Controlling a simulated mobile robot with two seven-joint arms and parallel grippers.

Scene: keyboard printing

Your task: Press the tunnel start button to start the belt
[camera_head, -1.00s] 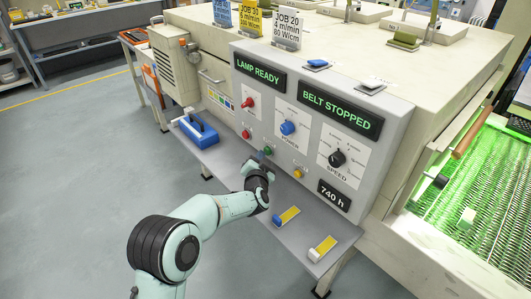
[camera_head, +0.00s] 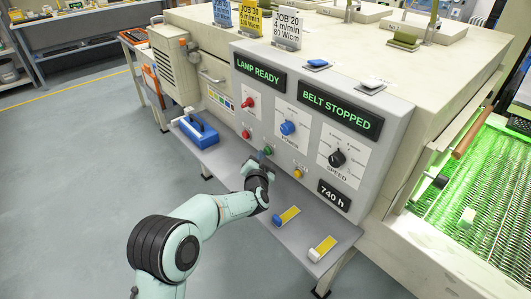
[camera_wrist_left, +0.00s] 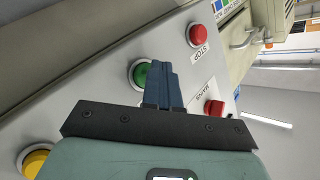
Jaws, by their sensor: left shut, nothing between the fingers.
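The control panel (camera_head: 228,119) of the tunnel has a green button (camera_head: 267,151), which also shows in the left wrist view (camera_wrist_left: 139,75). The label by it is hidden. My left gripper (camera_head: 262,156) is shut and empty, its fingertips right at the green button; the wrist view shows the blue fingers (camera_wrist_left: 161,82) overlapping the button's edge. I cannot tell whether they touch it. A display reads "BELT STOPPED" (camera_head: 338,108). A red button (camera_head: 246,134), labelled STOP in the wrist view (camera_wrist_left: 199,36), sits to the left. My right gripper is not in view.
A yellow button (camera_head: 298,174), a blue POWER knob (camera_head: 288,128) and a black SPEED knob (camera_head: 337,158) are on the same panel. The green-lit belt (camera_head: 462,205) is at right.

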